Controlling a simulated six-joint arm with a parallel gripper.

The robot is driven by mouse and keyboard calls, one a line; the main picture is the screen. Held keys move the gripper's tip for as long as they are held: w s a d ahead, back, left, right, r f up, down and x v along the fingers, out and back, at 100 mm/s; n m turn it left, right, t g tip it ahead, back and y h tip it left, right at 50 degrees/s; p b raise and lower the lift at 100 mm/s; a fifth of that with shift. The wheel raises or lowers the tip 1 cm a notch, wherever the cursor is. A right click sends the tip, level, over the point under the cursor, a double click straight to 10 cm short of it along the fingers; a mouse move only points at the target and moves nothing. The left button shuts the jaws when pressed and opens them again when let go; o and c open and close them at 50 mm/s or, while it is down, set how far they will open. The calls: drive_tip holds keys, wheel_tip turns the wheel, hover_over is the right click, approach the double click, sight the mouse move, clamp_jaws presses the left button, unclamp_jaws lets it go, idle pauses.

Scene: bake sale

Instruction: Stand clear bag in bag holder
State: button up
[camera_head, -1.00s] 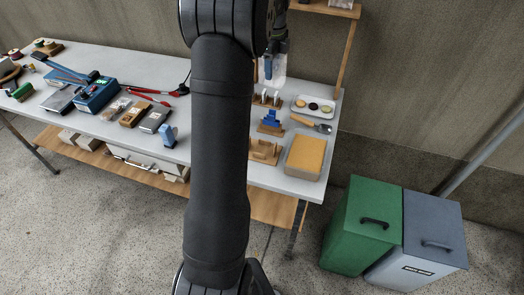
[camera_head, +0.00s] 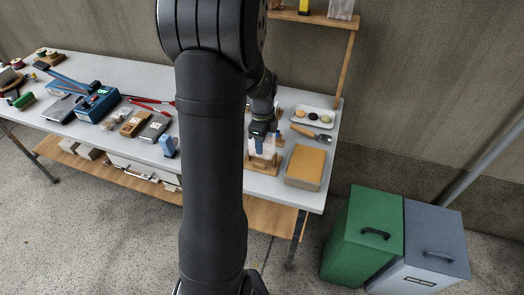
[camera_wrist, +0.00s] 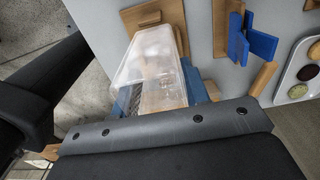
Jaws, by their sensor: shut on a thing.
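My gripper (camera_head: 260,138) is shut on the clear bag (camera_wrist: 150,62), a see-through pouch. In the wrist view the bag sits between the blue fingertips (camera_wrist: 160,97). In the head view the bag (camera_head: 268,150) shows partly around the gripper, low at the wooden bag holder (camera_head: 262,170). In the wrist view, parts of the holder (camera_wrist: 133,15) show beyond and beside the bag, and the bag covers much of it. I cannot tell whether the bag's bottom touches the holder.
A wooden stand with blue plates (camera_wrist: 257,42) is close to the right of the bag in the wrist view. An orange-topped tin (camera_head: 305,165), a tray of round treats (camera_head: 313,116) and a scoop (camera_head: 318,135) lie right of the holder. A blue device (camera_head: 168,146) stands left.

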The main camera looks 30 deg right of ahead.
drive_tip(key=shift+f, duration=2)
drive_tip(key=shift+f, duration=0.15)
drive_tip(key=o, duration=0.6)
drive_tip(key=shift+o, duration=0.2)
wheel_tip(320, 180, up, 12)
drive_tip(key=shift+r, duration=0.2)
